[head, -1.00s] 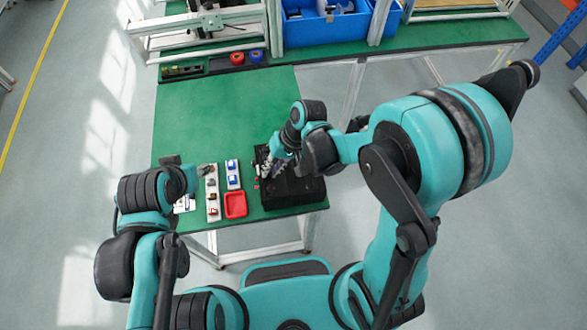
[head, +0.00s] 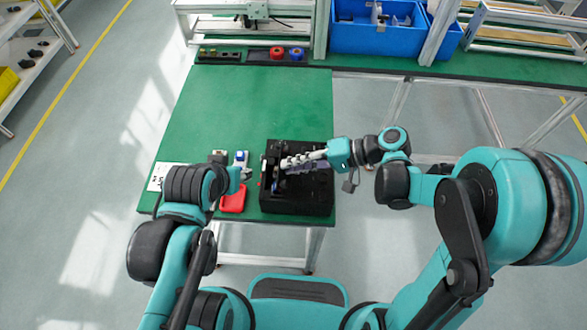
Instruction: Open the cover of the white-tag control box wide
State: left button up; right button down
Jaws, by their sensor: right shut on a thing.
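A black control box (head: 297,205) sits at the front right corner of the green table. Its white tag cannot be made out. My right gripper (head: 290,163) reaches in from the right over the box's upper left part. It is shut on what looks like the box's dark cover; the fingers hide most of the held part, and how far the cover is open cannot be told. My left gripper (head: 245,173) is left of the box, near a blue-and-white part (head: 240,157). Its fingers are too small to read.
A red tray (head: 233,201) lies left of the box, partly behind my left arm. A white sheet (head: 158,178) lies at the table's left edge. Red and blue spools (head: 277,53) and blue bins (head: 375,35) stand at the back. The table's middle is clear.

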jog(key=shift+w+d, duration=0.1)
dwell(0.4)
jog(key=c, duration=1.5)
grip_release()
jog(key=shift+v, duration=4)
jog(key=shift+f, duration=0.2)
jog(key=shift+d+f+t+h, duration=0.1)
jog(key=shift+f+t+h, duration=0.05)
jog(key=shift+t+h, duration=0.15)
jog(key=s+d+t+h, duration=0.5)
jog(key=d+t+h, duration=0.2)
jog(key=d+h, duration=0.5)
jog(key=shift+s+d+f, duration=0.2)
jog(key=shift+d+f, duration=0.05)
jog(key=shift+d, duration=0.9)
